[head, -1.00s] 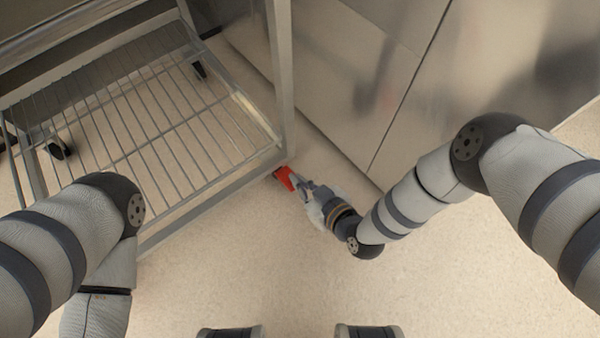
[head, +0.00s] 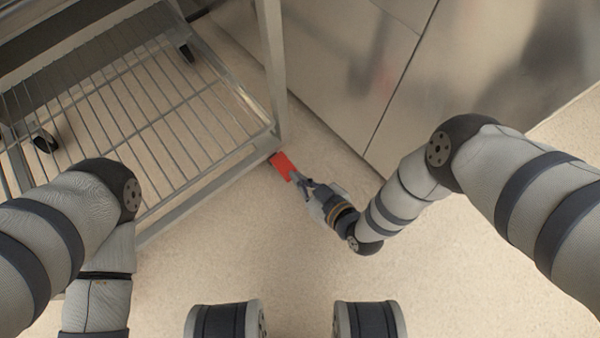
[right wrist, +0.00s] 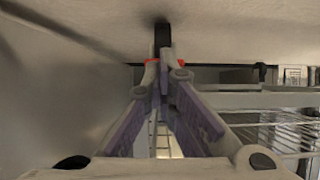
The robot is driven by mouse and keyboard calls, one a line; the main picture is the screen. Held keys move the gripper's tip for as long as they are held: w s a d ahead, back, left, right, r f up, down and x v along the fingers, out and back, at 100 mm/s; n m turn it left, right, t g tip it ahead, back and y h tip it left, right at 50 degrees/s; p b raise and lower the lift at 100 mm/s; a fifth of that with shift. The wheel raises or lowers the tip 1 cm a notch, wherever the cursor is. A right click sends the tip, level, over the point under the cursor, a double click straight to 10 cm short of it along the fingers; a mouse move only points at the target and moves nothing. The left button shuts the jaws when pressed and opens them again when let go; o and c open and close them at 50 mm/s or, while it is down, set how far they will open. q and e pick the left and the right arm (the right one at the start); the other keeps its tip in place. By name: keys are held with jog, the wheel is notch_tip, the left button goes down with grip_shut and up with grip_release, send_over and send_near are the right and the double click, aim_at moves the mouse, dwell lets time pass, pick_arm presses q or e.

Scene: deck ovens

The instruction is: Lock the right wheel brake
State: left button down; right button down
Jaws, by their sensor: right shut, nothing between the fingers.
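The red brake pedal (head: 283,166) sticks out at the bottom of the rack's near right corner, low over the floor. My right gripper (head: 296,178) is shut and empty, with its fingertips right at the pedal's outer end. In the right wrist view the closed fingertips (right wrist: 164,62) stand in front of a dark part, with red showing on both sides of them. I cannot tell whether they touch the pedal. The wheel under this corner is mostly hidden. My left arm comes in from the left, and its gripper is out of view.
The wheeled metal rack (head: 268,70) with a wire shelf (head: 150,110) stands at the left. Other casters (head: 44,141) show under it. A steel oven front (head: 350,75) is close behind my right gripper. The tan floor (head: 270,260) in front is clear.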

dwell(0.7)
pick_arm(q)
jog(key=shift+r+p, duration=0.55)
jog(key=shift+p, duration=0.15)
pick_arm(e)
jog(key=shift+r, duration=0.7)
jog(key=shift+r, duration=0.1)
